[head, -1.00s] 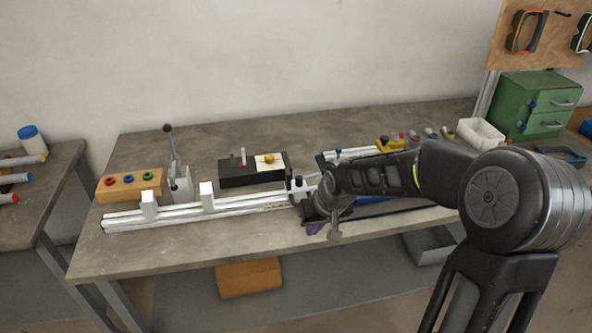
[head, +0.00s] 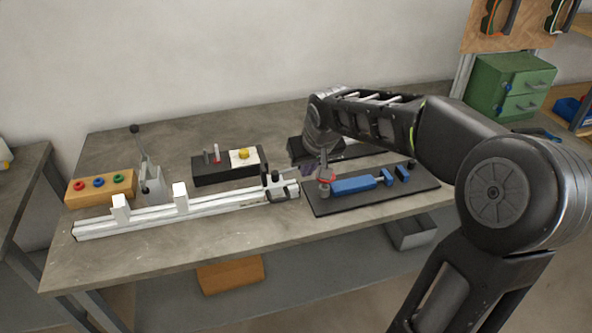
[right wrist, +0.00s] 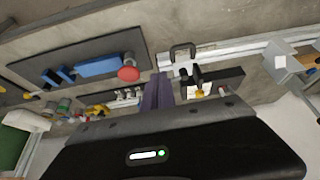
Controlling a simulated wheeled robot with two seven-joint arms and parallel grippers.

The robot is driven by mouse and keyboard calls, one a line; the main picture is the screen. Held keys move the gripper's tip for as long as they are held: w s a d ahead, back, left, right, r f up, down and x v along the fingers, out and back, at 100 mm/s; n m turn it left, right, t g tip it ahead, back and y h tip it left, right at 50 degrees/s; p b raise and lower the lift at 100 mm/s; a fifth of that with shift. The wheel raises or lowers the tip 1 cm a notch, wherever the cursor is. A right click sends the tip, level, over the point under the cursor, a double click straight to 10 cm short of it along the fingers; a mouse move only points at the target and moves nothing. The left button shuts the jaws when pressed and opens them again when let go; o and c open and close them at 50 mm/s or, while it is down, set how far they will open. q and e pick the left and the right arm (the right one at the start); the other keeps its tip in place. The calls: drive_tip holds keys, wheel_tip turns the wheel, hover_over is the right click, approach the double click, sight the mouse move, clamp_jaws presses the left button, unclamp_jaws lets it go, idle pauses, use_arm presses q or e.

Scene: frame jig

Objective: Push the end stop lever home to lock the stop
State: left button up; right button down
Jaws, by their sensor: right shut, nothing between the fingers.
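A white rail (head: 225,215) lies along the table front. At its right end is a dark end stop (head: 272,181) with a knob and a grey looped part (head: 287,190), which looks like the lever; its exact position is unclear. The loop also shows near the rail end in the right wrist view (right wrist: 182,54). The fingers (right wrist: 158,90) also show in the right wrist view. My left gripper is out of view.
A dark mat (head: 425,192) with a blue tool (head: 352,185) and a red round part (right wrist: 128,74) lies right of the rail. Behind the rail stand a black box (head: 210,177), a grey upright lever (head: 148,172) and a wooden block with coloured rings (head: 100,190).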

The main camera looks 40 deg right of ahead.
sight(289, 171)
drive_tip(key=w+d+f+p, duration=0.2)
drive_tip(key=w+f+p, duration=0.1)
drive_tip(key=w+f, duration=0.4)
drive_tip(key=shift+w+d+f, duration=0.25)
drive_tip(key=shift+w+f, duration=0.05)
